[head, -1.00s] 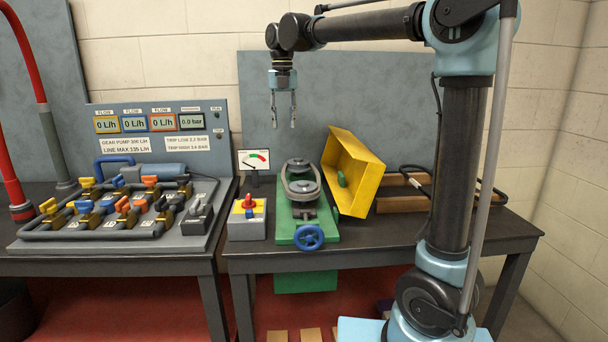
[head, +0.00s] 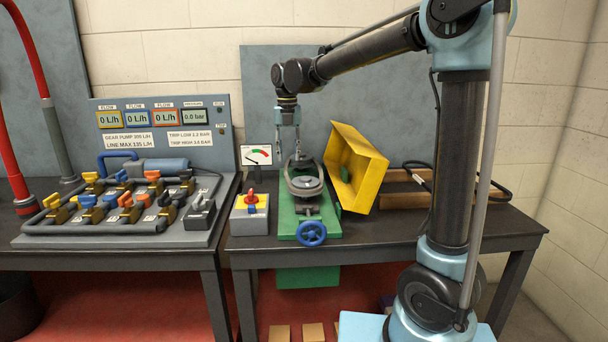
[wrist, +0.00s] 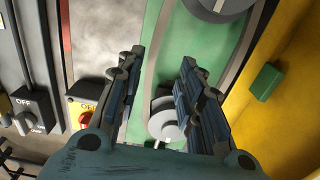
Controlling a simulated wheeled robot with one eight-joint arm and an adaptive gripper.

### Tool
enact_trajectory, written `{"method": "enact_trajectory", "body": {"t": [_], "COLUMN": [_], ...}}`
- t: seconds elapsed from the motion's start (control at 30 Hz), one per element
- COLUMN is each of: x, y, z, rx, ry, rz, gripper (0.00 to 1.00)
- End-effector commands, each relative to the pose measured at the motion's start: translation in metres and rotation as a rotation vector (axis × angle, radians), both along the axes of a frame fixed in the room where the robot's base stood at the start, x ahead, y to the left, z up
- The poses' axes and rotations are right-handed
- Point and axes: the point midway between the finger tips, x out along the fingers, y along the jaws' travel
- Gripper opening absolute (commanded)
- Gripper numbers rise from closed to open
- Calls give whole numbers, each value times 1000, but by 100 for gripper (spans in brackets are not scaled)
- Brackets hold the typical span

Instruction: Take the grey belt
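The grey belt (head: 306,197) lies as a loop around two grey pulleys on the green machine bed (head: 289,229). In the wrist view a band of the belt (wrist: 247,42) runs along the green bed to the right of the fingers. My gripper (head: 289,153) is open and empty, pointing down above the far end of the belt loop. In the wrist view its two fingers (wrist: 162,65) are spread, with the green bed and a pulley (wrist: 168,118) seen between them. The fingers hide part of the loop; I cannot tell whether they touch it.
A yellow guard (head: 359,168) stands tilted open just right of the belt. A gauge (head: 258,155) and a box with a red switch (head: 249,212) stand on the left. A blue handwheel (head: 312,233) is at the front. The bench (head: 440,250) is partly clear at the right.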

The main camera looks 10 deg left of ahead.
Motion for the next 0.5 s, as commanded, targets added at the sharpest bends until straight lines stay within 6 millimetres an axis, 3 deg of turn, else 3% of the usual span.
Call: {"method": "enact_trajectory", "body": {"t": [0.3,0.5], "x": [-4,-5], "y": [3,4], "z": [-40,-48], "rx": [0,0], "ry": [0,0], "rz": [1,2], "gripper": [34,34]}}
